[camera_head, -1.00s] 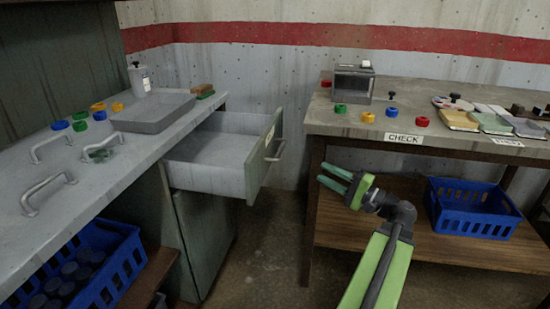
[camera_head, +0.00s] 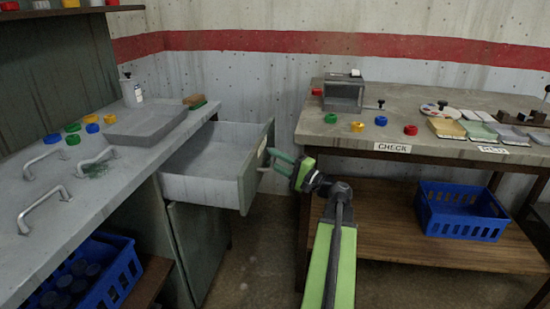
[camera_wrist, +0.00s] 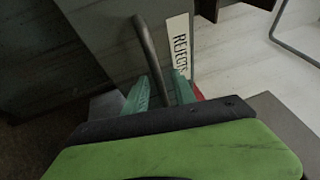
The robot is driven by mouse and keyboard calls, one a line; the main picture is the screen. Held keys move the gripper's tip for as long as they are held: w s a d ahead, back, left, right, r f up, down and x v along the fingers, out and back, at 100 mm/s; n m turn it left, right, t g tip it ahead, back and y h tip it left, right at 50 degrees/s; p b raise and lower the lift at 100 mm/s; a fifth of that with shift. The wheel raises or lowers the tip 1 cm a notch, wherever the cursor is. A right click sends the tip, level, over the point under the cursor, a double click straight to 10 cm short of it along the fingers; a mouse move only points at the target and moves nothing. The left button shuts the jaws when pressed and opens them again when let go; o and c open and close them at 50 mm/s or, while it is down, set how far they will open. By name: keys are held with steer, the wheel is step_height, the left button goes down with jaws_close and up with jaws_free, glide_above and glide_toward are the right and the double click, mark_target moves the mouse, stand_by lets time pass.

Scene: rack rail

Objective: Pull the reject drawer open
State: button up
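The reject drawer (camera_head: 205,177) is a grey box drawer under the left counter. It stands pulled well out, and its inside looks empty. Its front panel (camera_head: 257,165) faces right; in the wrist view the panel (camera_wrist: 110,40) bears a "REJECTS" label (camera_wrist: 179,45). The metal bar handle (camera_wrist: 148,50) runs down between the two green fingers of my gripper (camera_wrist: 160,92). The fingers are apart, one on each side of the bar; I cannot see firm contact. In the head view my gripper (camera_head: 280,163) is at the drawer front, partly hiding the handle.
The left counter (camera_head: 110,165) holds a grey tray (camera_head: 150,124), a bottle (camera_head: 131,92) and coloured rings. The table marked CHECK (camera_head: 270,135) stands right of the drawer, with a blue crate (camera_head: 460,212) on its lower shelf. A floor gap lies between them.

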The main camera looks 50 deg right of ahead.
steer(key=shift+w+r, duration=0.1)
steer(key=shift+w, duration=0.25)
jaws_close()
stand_by(1.2)
